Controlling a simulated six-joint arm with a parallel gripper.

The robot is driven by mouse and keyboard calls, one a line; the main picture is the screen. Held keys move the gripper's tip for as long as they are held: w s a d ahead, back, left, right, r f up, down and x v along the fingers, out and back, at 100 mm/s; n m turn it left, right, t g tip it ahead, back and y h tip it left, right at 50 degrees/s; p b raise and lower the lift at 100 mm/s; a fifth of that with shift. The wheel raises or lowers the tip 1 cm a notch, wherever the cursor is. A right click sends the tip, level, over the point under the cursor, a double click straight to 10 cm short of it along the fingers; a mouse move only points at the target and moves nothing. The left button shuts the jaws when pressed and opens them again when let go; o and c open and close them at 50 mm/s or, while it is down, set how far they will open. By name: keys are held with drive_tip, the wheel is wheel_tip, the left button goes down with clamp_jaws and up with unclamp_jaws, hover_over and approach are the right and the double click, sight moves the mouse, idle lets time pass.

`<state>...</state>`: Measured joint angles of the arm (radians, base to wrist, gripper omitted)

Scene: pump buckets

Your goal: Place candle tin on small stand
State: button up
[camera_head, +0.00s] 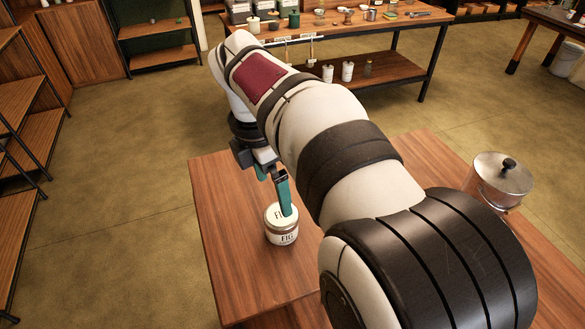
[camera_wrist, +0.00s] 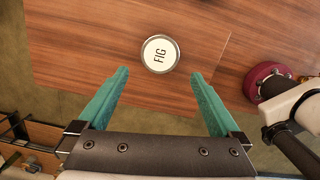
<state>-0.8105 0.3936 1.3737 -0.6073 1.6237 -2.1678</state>
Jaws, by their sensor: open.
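The candle tin (camera_head: 283,232) is a cream round tin labelled FIG, upright on the wooden table (camera_head: 234,262). It also shows from above in the wrist view (camera_wrist: 160,54). My gripper (camera_head: 284,208) has teal fingers and points down at the tin, one finger overlapping its top in the head view. In the wrist view, my gripper (camera_wrist: 160,73) is open and empty. Its fingertips are spread to the left and right of the tin, just short of it in the picture. Whether they touch it, I cannot tell. I cannot make out a small stand; my arm covers much of the table.
A clear jar with a metal lid and black knob (camera_head: 503,178) stands at the table's right. A back workbench (camera_head: 405,32) holds several small containers. Shelves (camera_head: 36,140) stand at the left. The tabletop around the tin looks clear.

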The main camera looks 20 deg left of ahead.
drive_tip(key=shift+r, duration=0.15)
drive_tip(key=s+d+m+g+y, duration=0.1)
drive_tip(key=s+d+m, duration=0.2)
drive_tip(key=d+m, duration=0.65)
drive_tip(key=s+d+m, duration=0.4)
drive_tip(key=d+m, duration=0.5)
drive_tip(key=d, duration=0.1)
drive_tip(key=s+d+f+m, duration=0.3)
drive_tip(key=s+m, duration=0.2)
drive_tip(key=m, duration=0.3)
drive_tip(key=s+d+f+m+y, duration=0.1)
drive_tip(key=s+d+f+m, duration=0.2)
drive_tip(key=s+m, duration=0.3)
drive_tip(key=shift+s+m+y, duration=0.3)
drive_tip(key=shift+m, duration=0.65)
